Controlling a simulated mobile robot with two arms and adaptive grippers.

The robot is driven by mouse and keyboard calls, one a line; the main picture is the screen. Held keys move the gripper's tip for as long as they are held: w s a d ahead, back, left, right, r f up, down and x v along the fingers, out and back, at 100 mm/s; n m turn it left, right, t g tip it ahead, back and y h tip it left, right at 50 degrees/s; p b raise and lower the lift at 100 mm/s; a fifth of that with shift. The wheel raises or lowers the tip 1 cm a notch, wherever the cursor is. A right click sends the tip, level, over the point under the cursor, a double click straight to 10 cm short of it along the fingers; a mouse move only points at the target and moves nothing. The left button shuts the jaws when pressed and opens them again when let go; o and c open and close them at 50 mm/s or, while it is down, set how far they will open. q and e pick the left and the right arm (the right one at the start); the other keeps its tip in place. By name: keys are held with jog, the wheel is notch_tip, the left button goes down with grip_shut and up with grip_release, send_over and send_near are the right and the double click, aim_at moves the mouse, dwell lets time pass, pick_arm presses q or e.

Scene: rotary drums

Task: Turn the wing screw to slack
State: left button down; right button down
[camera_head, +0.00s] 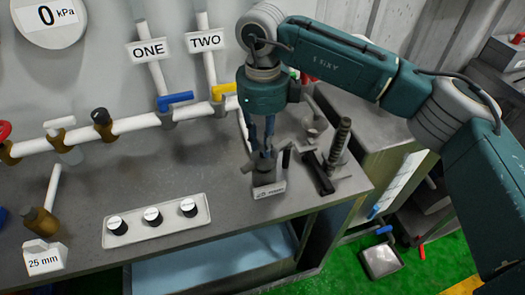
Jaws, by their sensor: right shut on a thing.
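My right gripper (263,150) points straight down over the right part of the grey bench. Its fingers are shut on the wing screw at the top of a small clamp-like fitting; the fingers hide most of the screw, so its angle cannot be told. The fitting stands behind a small white label (269,190) whose text is too small to read surely. A dark upright lever (286,158) stands close to the right of the fingers. My left gripper is not in view.
A threaded post (339,143) with a dark bar (318,173) stands just right of the gripper. White pipes with a blue valve handle (175,101) and a yellow one (223,91) run behind. A tray with black-and-white knobs (157,219) lies front left. The middle of the bench is clear.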

jog(key=n+b, duration=0.2)
jog(key=shift+f+n, duration=0.15)
jog(key=shift+n, duration=0.25)
jog(key=n+b, duration=0.2)
jog(key=shift+d+n, duration=0.1)
jog(key=shift+n, duration=0.3)
jog(key=n+b, duration=0.1)
jog(key=n, duration=0.1)
jog(key=shift+d+n, duration=0.1)
jog(key=shift+n, duration=0.3)
jog(key=n, duration=0.1)
jog(key=n+b, duration=0.1)
jog(key=shift+r+n, duration=0.2)
jog(key=shift+n, duration=0.1)
jog(key=n, duration=0.2)
jog(key=shift+w+d+n, duration=0.1)
jog(key=shift+n, duration=0.3)
jog(key=n, duration=0.3)
jog(key=shift+n+b, duration=0.3)
jog(key=n, duration=0.3)
jog(key=shift+w+d+r, duration=0.1)
jog(key=shift+w+n, duration=0.1)
jog(key=shift+n, duration=2.1)
